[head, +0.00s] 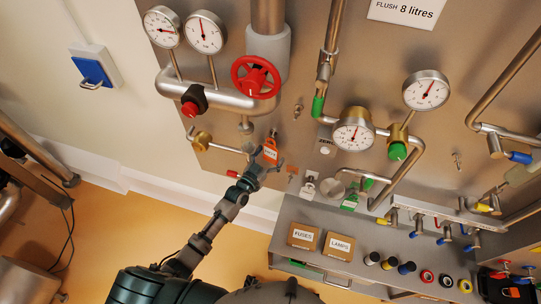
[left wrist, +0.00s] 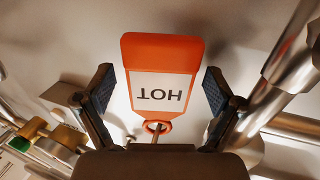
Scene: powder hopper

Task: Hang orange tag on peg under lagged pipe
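The orange tag (head: 270,148) is against the grey panel below the lagged pipe (head: 268,52). In the left wrist view the tag (left wrist: 162,65) has a white label reading HOT, upside down. A thin metal peg (left wrist: 156,136) shows at the orange ring, apparently passing through it. My left gripper (head: 265,162) is at the tag. Its fingers (left wrist: 158,85) stand spread on either side, with a visible gap between each pad and the tag. The base of the peg is hidden behind the gripper body. My right gripper is not in view.
A red handwheel (head: 256,77) and a bent steel pipe (head: 225,100) are above the tag. A grey bench (head: 330,266) with labelled boxes stands below right.

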